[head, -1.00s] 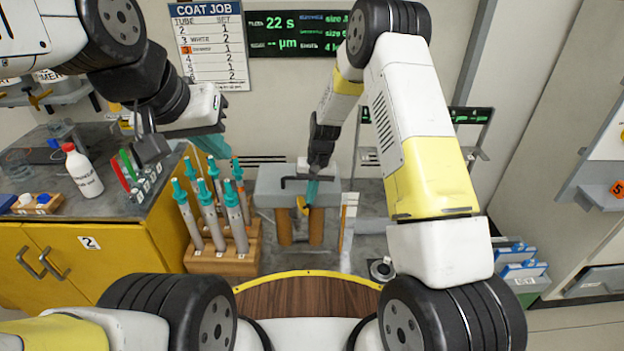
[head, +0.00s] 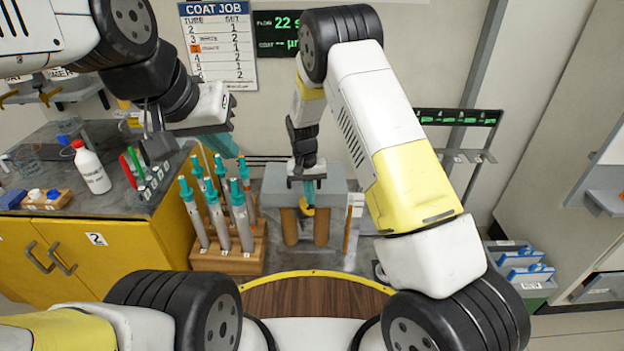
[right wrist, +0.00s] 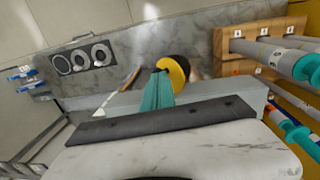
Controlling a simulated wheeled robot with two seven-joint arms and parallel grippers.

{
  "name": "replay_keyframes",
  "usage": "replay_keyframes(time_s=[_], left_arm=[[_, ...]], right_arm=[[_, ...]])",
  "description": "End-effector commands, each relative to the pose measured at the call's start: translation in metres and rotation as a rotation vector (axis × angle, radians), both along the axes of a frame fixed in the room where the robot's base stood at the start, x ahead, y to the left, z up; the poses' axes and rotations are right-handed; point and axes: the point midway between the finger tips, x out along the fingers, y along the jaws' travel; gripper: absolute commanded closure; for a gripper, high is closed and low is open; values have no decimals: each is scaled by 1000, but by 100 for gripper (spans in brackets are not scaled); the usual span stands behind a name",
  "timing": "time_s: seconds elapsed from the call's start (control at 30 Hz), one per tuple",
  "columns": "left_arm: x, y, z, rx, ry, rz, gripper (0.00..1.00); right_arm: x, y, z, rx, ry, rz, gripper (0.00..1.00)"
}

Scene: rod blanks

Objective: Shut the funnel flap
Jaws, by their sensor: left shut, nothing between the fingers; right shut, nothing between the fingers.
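A yellow round piece with a dark face (right wrist: 176,72) shows beside a grey block in the right wrist view. In the head view it is a small yellow patch (head: 307,208) at the block's front. It seems to be the funnel flap, but I cannot tell how far it stands open. My right gripper (head: 308,187) is over the block, shut and empty. Its teal fingers (right wrist: 155,98) are close to the yellow piece and partly overlap it; contact is unclear. My left gripper (head: 222,146) is shut and empty, above the bench near the rack of tubes.
The grey block (head: 340,182) stands on brown posts on the bench. A wooden rack (head: 225,258) of teal-topped tubes stands to its left. A white bottle (head: 92,172) and other small items sit on the left counter. Blue-and-white boxes (head: 525,262) are at the right.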

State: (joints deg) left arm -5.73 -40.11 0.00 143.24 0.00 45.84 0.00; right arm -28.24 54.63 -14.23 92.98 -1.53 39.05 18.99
Motion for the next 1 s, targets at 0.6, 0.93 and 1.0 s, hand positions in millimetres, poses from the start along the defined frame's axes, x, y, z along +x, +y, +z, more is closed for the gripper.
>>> replay_keyframes(time_s=[0.6,0.93,1.0], left_arm=[[0,0,0,0,0,0,100],[0,0,0,0,0,0,100],[0,0,0,0,0,0,100]], right_arm=[[0,14,-5,-173,0,3,100],[0,24,-9,-286,0,3,100],[0,26,-10,-313,-1,3,100]])
